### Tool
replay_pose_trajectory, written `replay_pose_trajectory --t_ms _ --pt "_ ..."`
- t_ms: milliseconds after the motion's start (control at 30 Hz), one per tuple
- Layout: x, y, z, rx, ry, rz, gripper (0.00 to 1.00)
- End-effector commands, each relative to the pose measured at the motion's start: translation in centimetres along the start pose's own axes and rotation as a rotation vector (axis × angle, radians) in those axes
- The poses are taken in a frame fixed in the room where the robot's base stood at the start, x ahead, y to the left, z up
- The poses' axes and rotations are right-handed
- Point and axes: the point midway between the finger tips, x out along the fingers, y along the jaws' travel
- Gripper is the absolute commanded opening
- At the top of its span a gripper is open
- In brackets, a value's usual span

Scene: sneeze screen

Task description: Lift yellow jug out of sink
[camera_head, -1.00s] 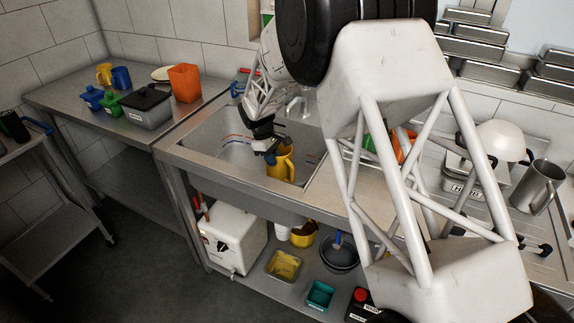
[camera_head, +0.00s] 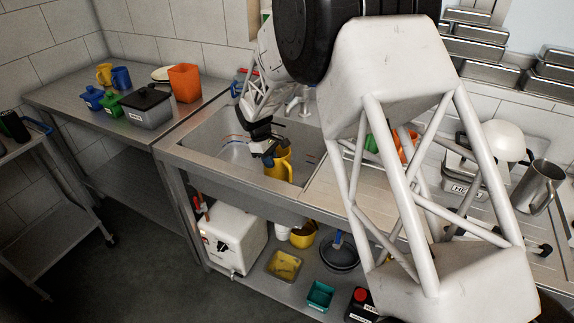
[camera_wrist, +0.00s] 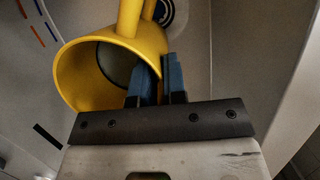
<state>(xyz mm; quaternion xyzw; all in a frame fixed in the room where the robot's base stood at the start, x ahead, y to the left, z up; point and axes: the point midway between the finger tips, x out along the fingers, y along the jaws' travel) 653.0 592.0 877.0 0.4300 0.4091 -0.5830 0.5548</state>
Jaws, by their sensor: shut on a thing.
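The yellow jug (camera_head: 281,166) is at the sink (camera_head: 216,152) in the head view, near the basin's right side, looking upright. My gripper (camera_head: 269,157) reaches down to it from above left. In the wrist view, the yellow jug (camera_wrist: 82,68) shows its open mouth, with its handle at the top. The blue fingers of my gripper (camera_wrist: 158,84) are shut on the jug's rim wall, one finger inside the mouth and one outside. The jug's base is hidden, so I cannot tell whether it touches the basin floor.
The left counter holds an orange container (camera_head: 185,83), a grey lidded box (camera_head: 147,107) and blue and yellow jugs. The ribbed drainboard (camera_head: 345,196) lies right of the basin, partly behind my arm. A steel jug (camera_head: 536,186) stands far right.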

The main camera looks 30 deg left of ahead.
Motion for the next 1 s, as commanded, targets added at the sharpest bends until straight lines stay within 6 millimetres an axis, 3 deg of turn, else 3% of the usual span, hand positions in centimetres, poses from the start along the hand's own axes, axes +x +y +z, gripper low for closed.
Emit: replay_pose_trajectory --t_ms 1000 --pt "-3.9 0.0 1.2 0.000 0.001 0.001 0.00"
